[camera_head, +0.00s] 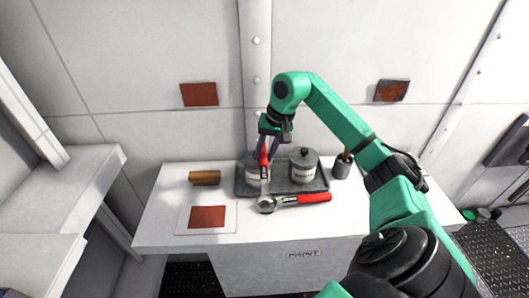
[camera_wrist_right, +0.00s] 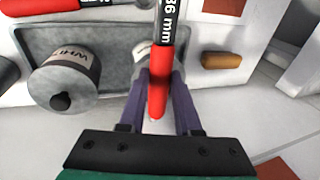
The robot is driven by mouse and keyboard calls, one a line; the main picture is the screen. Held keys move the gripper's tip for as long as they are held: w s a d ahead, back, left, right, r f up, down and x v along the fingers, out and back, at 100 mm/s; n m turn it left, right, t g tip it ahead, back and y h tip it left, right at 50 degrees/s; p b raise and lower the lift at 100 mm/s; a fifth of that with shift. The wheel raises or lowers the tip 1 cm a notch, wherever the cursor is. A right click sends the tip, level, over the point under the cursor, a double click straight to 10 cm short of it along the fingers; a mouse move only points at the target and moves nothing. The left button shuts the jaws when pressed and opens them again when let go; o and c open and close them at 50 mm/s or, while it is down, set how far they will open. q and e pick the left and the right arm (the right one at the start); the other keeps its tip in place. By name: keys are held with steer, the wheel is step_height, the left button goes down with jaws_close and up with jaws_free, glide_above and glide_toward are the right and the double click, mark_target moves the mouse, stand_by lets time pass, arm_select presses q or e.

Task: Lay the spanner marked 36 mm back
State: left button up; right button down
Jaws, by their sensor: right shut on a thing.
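The spanner marked 36 mm has a red handle (camera_head: 264,157) and a steel shaft; its marking shows in the wrist view (camera_wrist_right: 165,35). My right gripper (camera_head: 268,142) is shut on the red handle, over the back of the white bench. The spanner hangs steeply down, in front of the left tin. Its lower end overlaps the head of a second spanner in the head view, and I cannot tell whether they touch. The second spanner has a red handle (camera_head: 314,198) and lies at the tray's front edge, head to the left. My left gripper is not in view.
A dark tray (camera_head: 241,181) holds two lidded tins, left (camera_head: 252,176) and right (camera_head: 303,168). A brush pot (camera_head: 341,168) stands to its right.

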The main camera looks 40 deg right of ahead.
steer(key=shift+f, duration=0.2)
steer(key=c, duration=0.6)
jaws_free()
steer(key=shift+r+p, duration=0.45)
steer(key=shift+r, duration=0.15)
steer(key=b+v, duration=0.1)
steer(key=v, duration=0.2)
steer(key=shift+d+r, duration=0.1)
steer(key=shift+r, duration=0.1)
steer(key=v, duration=0.8)
steer(key=shift+s, duration=0.2)
